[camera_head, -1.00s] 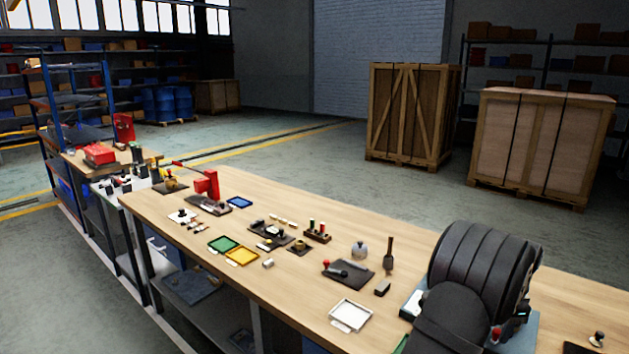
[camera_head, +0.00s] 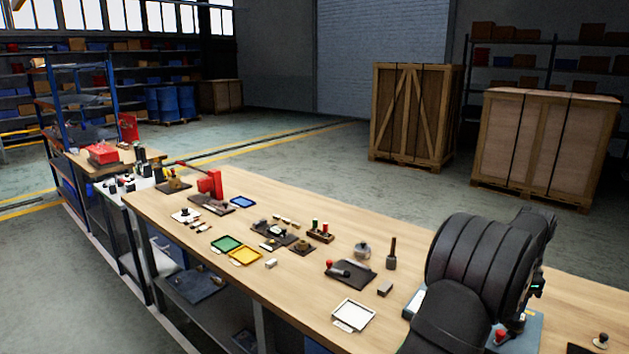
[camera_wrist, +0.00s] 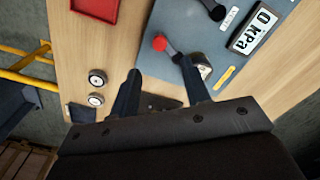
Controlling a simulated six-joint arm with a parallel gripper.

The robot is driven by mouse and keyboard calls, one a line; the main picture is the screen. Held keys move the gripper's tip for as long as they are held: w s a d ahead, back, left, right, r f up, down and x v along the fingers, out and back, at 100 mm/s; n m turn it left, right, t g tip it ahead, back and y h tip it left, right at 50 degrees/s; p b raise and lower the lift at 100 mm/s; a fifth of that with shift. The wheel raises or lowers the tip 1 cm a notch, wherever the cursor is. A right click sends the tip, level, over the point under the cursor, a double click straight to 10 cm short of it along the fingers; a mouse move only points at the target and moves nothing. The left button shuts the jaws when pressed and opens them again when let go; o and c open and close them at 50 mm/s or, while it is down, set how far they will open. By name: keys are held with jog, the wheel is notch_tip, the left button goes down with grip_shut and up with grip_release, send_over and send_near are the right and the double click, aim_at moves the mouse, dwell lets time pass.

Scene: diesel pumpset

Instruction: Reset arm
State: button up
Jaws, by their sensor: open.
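My gripper (camera_wrist: 160,88) shows in the wrist view with its two dark fingers apart and nothing between them. It is above the wooden bench, near a grey-blue panel (camera_wrist: 207,35) that carries a red-knobbed lever (camera_wrist: 160,43), a round gauge and a "0 kPa" display (camera_wrist: 255,27). A dark flat piece lies beyond the fingers, partly hidden by them. In the head view my black arm is folded at the right end of the wooden bench (camera_head: 310,292); the gripper's fingers cannot be made out there.
In the head view, a white tray (camera_head: 352,315), a yellow tray (camera_head: 245,256), a green tray (camera_head: 226,243) and a blue tray (camera_head: 243,202) lie on the bench with several small parts. A red press (camera_head: 212,184) stands at the far end. In the wrist view a red tray (camera_wrist: 97,8) is at upper left.

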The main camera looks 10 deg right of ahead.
notch_tip(320, 180, up, 9)
notch_tip(320, 180, down, 18)
jog(key=shift+r, duration=0.15)
jog(key=shift+s+d+r+n, duration=0.1)
jog(key=shift+s+r+n, duration=0.1)
jog(key=shift+n, duration=0.2)
jog(key=shift+s+d+n, duration=0.2)
jog(key=shift+s+n, duration=0.2)
jog(key=shift+n, duration=0.7)
